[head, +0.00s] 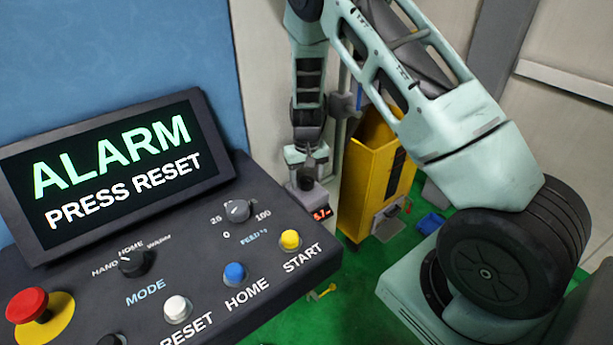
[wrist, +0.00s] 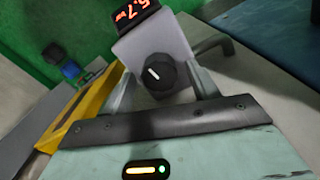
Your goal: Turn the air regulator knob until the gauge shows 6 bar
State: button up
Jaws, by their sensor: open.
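The air regulator is a grey block (wrist: 178,38) with a black round knob (wrist: 157,74) that has a white pointer line. Its gauge is a small red digital display (wrist: 133,10); it seems to read 5.7, though the first digit is unclear. In the head view the display (head: 320,213) is too small to read. My gripper (wrist: 163,78) is open, with one finger on each side of the knob and gaps visible between them.
A control panel (head: 215,265) fills the left, its screen (head: 115,175) showing ALARM PRESS RESET. A yellow cabinet (head: 368,185) stands right of the regulator. A blue bin (head: 431,223) sits on the green floor. A curved grey pipe (wrist: 215,44) lies close beside the regulator.

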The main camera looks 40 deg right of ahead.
aim_at(307, 179)
jog(key=c, duration=1)
jog(key=shift+m, duration=0.7)
jog(key=o, duration=1)
notch_tip(307, 179, up, 18)
jog(key=b, duration=0.2)
jog(key=shift+f+b, duration=0.25)
jog(key=shift+b, duration=0.15)
